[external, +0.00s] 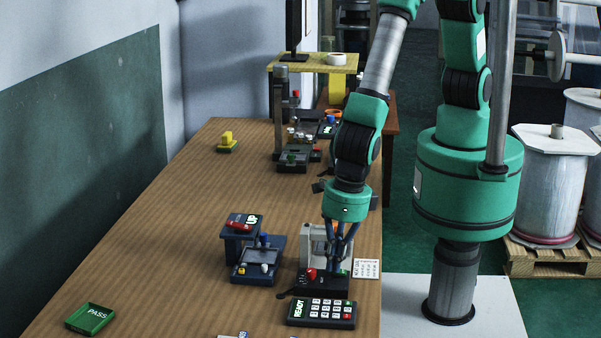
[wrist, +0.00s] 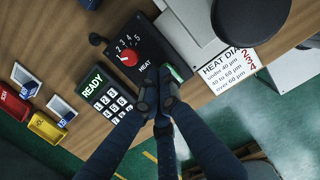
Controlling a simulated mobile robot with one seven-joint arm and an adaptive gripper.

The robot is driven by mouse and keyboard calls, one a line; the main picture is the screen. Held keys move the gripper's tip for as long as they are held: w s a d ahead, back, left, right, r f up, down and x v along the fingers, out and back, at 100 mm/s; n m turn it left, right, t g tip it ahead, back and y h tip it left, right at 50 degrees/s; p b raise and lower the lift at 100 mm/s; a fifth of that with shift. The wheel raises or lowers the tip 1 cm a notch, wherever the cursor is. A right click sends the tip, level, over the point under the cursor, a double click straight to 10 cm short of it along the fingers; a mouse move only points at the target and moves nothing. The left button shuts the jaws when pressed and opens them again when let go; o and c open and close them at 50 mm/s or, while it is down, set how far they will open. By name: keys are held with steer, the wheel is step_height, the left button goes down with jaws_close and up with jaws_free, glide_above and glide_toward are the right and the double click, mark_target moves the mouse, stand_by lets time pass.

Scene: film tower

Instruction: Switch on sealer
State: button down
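The sealer (external: 322,283) is a dark box near the table's right edge, with a grey body behind it. In the wrist view its black panel (wrist: 150,48) has a red heat knob (wrist: 129,57) and numbers around it. A small green switch (wrist: 178,73) sits at the panel's edge beside the fingers; its position cannot be told. My gripper (external: 337,265) is over the sealer's right part, pointing down. In the wrist view my gripper (wrist: 157,108) has its dark fingertips together, with nothing seen between them, close to the green switch. Contact cannot be told.
A keypad reading READY (external: 321,313) lies in front of the sealer. A heat dial card (external: 366,268) lies to its right. A dark station with small blocks (external: 257,262) stands left. A green PASS tray (external: 90,318) is at the front left. The table's middle left is clear.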

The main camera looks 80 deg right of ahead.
stand_by(0.3)
steer(key=shift+w+d+f+p, duration=0.1)
steer(key=shift+w+f+p, duration=0.15)
steer(key=shift+p, duration=0.55)
steer(key=shift+f, duration=0.2)
steer(key=shift+s, duration=0.2)
steer(key=shift+s+d, duration=0.2)
steer(key=shift+s, duration=0.55)
steer(key=shift+w+a+r, duration=0.1)
steer(key=shift+a+r, duration=0.15)
